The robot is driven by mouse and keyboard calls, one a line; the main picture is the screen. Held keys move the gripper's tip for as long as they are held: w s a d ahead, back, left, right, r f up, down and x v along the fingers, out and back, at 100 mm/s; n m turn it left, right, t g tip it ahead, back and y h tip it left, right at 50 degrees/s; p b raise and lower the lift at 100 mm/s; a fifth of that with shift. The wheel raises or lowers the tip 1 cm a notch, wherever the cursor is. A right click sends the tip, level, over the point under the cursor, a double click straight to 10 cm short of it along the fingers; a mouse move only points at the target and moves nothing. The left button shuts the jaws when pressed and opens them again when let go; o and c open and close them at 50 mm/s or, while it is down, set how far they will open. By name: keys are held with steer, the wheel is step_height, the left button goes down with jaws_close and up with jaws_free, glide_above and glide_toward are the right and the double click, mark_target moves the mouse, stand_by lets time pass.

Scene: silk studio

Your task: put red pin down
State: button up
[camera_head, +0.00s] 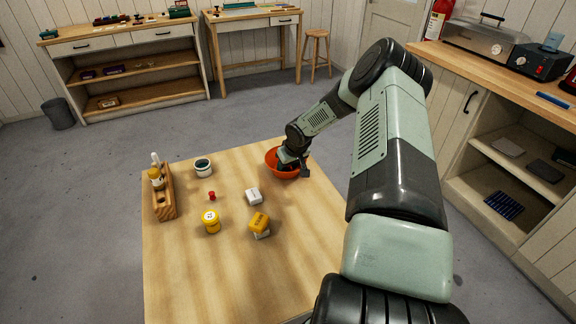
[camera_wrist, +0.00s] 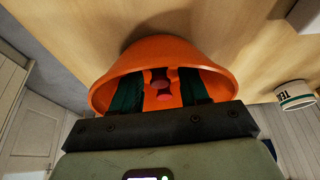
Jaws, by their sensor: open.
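An orange bowl (camera_head: 270,158) stands near the table's far right corner; it fills the middle of the wrist view (camera_wrist: 150,52). My gripper (camera_head: 291,164) reaches down into it, with its two dark green fingers (camera_wrist: 161,92) apart. Between the fingers, inside the bowl, is a small dark red piece with rounded ends (camera_wrist: 163,95); it looks like a red pin, and I cannot tell whether it touches a finger. The bowl and my gripper hide it in the head view. Another small red piece (camera_head: 211,196) stands on the table, left of the bowl.
The table's front (camera_head: 220,285) is clear.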

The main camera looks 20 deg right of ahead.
steer(key=v, duration=1.2)
steer(key=shift+r, duration=0.15)
